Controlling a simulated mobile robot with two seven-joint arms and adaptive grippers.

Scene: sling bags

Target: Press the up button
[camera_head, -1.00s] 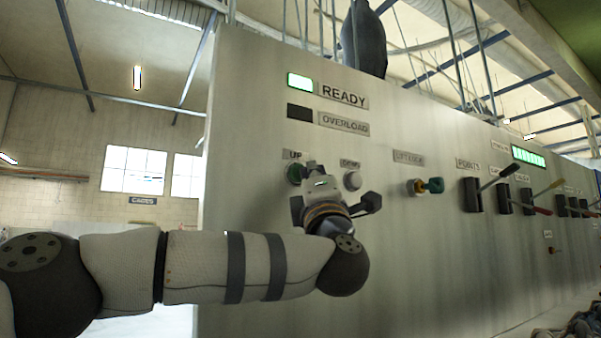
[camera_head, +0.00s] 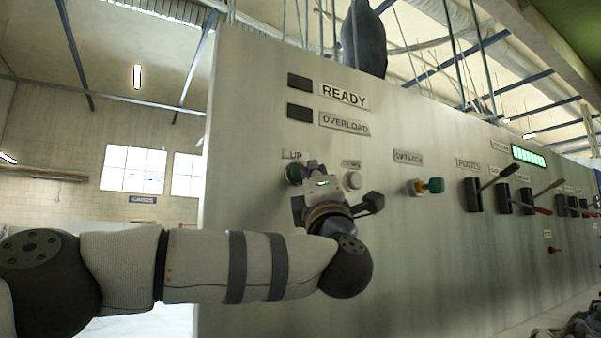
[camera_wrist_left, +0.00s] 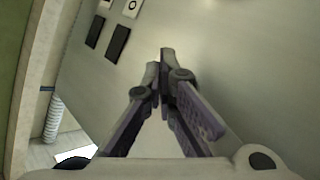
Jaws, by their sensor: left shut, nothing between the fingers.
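The green up button (camera_head: 294,174) sits on the upright control panel under its "UP" label (camera_head: 294,154). My left gripper (camera_head: 310,172) is shut and empty, in front of the panel by the up button, partly covering it in the head view. Whether the fingertips touch the button I cannot tell. In the left wrist view the shut fingers (camera_wrist_left: 165,65) point at the panel face, and no button shows there. A pale down button (camera_head: 352,181) is just right of the gripper. My right gripper is in neither view.
The READY lamp (camera_head: 300,82) and OVERLOAD lamp (camera_head: 300,112) are dark. Left of the panel's edge the hall is open.

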